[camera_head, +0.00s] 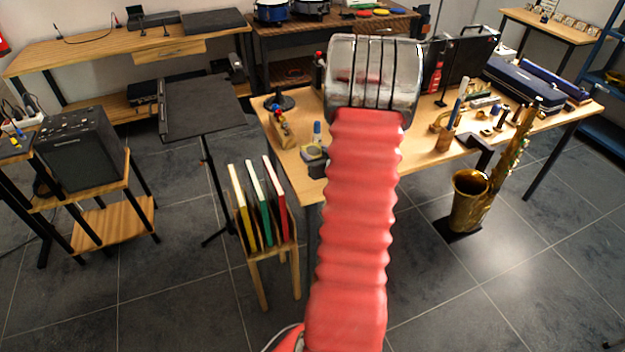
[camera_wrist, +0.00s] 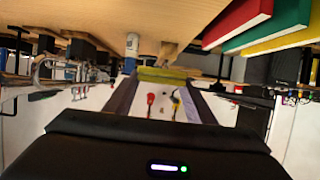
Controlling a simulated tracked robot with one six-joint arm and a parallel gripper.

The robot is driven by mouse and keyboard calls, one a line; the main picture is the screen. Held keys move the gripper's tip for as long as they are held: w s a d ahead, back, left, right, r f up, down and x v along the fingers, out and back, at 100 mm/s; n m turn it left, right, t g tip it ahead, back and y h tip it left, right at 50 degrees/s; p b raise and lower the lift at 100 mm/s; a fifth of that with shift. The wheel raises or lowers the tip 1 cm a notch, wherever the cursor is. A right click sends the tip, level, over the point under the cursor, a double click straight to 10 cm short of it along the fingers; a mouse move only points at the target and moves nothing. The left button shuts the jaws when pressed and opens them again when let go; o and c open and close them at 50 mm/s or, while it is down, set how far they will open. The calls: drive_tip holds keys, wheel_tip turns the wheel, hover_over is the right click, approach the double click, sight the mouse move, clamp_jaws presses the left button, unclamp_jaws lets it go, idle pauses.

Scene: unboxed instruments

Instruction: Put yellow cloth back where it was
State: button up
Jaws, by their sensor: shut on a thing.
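The yellow cloth (camera_wrist: 163,73) shows in the wrist view as a flat yellow strip between the tips of my gripper (camera_wrist: 163,78). My gripper is shut on it, with one grey finger on each side. The picture there is upside down. A small bottle with a blue cap (camera_wrist: 130,45) and a pale wooden piece (camera_wrist: 168,50) appear close to the cloth; I cannot tell if the cloth touches anything. In the head view my arm covers the middle, and I cannot make out the cloth or the fingertips for sure.
The workbench (camera_head: 420,165) holds many instruments and small parts. A wooden rack (camera_head: 267,252) with yellow, green and red books stands at its left front. A black music stand (camera_head: 200,107) and a saxophone (camera_head: 472,195) stand nearby. The floor is open at the front right.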

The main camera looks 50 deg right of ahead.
hover_over(316, 183)
drive_tip(key=shift+w+d+f, duration=0.15)
drive_tip(key=shift+f, duration=1.3)
drive_tip(key=shift+w+d+f, duration=0.1)
drive_tip(key=shift+f, duration=1.35)
drive_tip(key=shift+f, duration=2.1)
drive_tip(key=o, duration=1.1)
drive_tip(key=shift+f, duration=0.1)
drive_tip(key=shift+s+a+r, duration=0.15)
drive_tip(key=shift+s+r, duration=0.1)
drive_tip(key=v, duration=1.1)
drive_tip(key=shift+s, duration=0.25)
